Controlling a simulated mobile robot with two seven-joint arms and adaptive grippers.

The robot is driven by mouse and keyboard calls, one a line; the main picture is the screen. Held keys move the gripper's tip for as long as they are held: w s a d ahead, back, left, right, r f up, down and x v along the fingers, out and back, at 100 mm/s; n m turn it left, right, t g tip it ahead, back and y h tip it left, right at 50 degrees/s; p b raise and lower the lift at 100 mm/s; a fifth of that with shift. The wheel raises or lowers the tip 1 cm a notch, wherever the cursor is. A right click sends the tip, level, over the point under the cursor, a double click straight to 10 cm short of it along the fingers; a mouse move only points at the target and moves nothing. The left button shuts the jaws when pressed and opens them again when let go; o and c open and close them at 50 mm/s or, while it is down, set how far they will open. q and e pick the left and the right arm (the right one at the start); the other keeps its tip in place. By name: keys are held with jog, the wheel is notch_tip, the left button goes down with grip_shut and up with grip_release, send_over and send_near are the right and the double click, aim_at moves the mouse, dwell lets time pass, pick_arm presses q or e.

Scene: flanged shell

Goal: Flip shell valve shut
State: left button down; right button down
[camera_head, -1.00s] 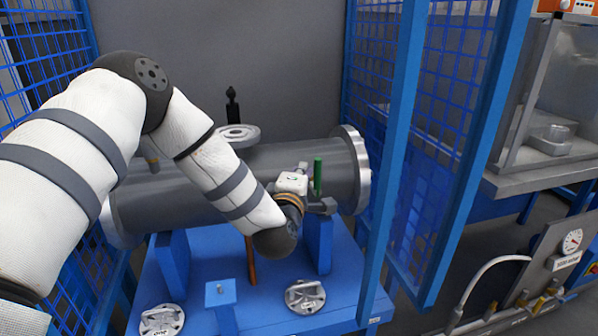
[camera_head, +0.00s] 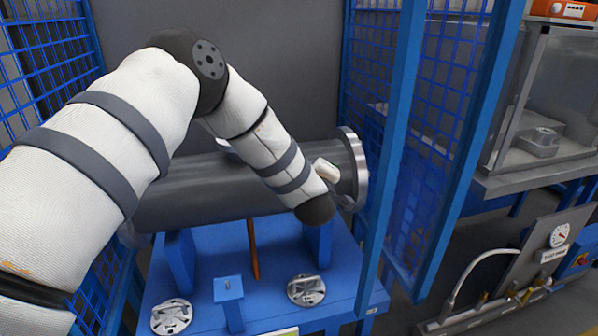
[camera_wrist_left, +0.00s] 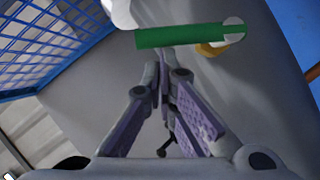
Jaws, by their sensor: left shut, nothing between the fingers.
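The grey flanged shell (camera_head: 190,199) lies across the blue stand, its bright end flange (camera_head: 352,165) at the right. The green valve handle (camera_wrist_left: 190,36) runs across the top of the left wrist view. A brass-coloured fitting (camera_wrist_left: 212,49) sits by its right end. My left gripper (camera_wrist_left: 163,75) is shut and empty, its fingertips just below the handle in that view; I cannot tell whether they touch it. In the head view my left wrist hides the handle and the fingers. My right gripper is in neither view.
Blue mesh panels (camera_head: 440,110) and a blue post (camera_head: 385,180) stand close to the right of the shell. A blue pedestal (camera_head: 228,290) and two round metal parts (camera_head: 306,290) (camera_head: 171,316) are on the blue table in front.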

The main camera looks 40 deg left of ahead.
pick_arm(q)
jog(key=w+d+m+g, duration=0.1)
jog(key=m, duration=0.1)
jog(key=w+d+f+m+g+y, duration=0.1)
jog(key=w, duration=0.1)
jog(key=shift+w+d+f+m+g, duration=0.1)
jog(key=shift+d+f+m+g, duration=0.1)
jog(key=shift+d+m+g, duration=0.15)
jog(key=shift+w+d, duration=0.1)
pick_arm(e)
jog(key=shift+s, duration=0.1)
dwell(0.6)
